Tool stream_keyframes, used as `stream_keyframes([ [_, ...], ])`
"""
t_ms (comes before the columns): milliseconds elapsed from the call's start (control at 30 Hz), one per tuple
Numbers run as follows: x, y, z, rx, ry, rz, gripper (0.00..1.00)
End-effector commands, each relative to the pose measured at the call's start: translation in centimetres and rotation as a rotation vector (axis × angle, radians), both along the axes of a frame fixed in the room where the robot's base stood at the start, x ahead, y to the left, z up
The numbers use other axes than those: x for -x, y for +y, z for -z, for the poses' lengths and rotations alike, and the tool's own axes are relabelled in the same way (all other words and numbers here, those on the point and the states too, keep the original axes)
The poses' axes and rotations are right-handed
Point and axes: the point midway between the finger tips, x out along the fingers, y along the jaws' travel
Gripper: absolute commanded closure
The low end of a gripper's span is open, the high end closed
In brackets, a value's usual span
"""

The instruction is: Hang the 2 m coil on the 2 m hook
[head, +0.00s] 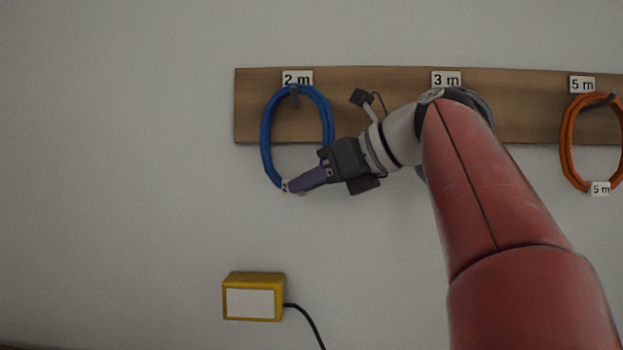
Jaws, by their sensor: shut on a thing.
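The blue coil (267,133) is upright against the wooden board, below the 2 m label (297,79). The 2 m hook (295,94) shows at the coil's top, and the top of the loop appears to pass around it. I cannot tell from this view whether the coil's weight rests on the hook. My gripper (292,186) reaches in from the right and is shut on the coil's lower end. Its fingers partly hide the coil's small white tag.
The wooden board (360,120) also carries a 3 m label (446,79) and a 5 m label (582,84). An orange coil (566,145) hangs on the 5 m hook (609,100). A yellow box (253,297) with a cable is below.

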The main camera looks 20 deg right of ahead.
Motion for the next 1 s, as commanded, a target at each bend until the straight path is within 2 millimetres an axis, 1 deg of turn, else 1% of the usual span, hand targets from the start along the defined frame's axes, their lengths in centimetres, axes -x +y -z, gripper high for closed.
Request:
stream_keyframes([
  [33,-0.2,-0.2,0.3,-0.001,0.007,0.004,1.0],
  [367,-0.2,-0.3,0.4,-0.001,0.01,0.005,1.0],
  [400,-0.2,-0.3,0.4,-0.001,0.01,0.005,0.76],
  [567,-0.2,-0.2,0.3,-0.001,0.008,0.004,0.55],
  [600,-0.2,-0.2,0.3,-0.001,0.007,0.003,0.53],
  [867,0.0,-0.2,0.2,0.0,0.006,0.002,0.53],
  [1000,1.0,-1.1,-0.5,0.001,0.004,0.006,0.53],
])
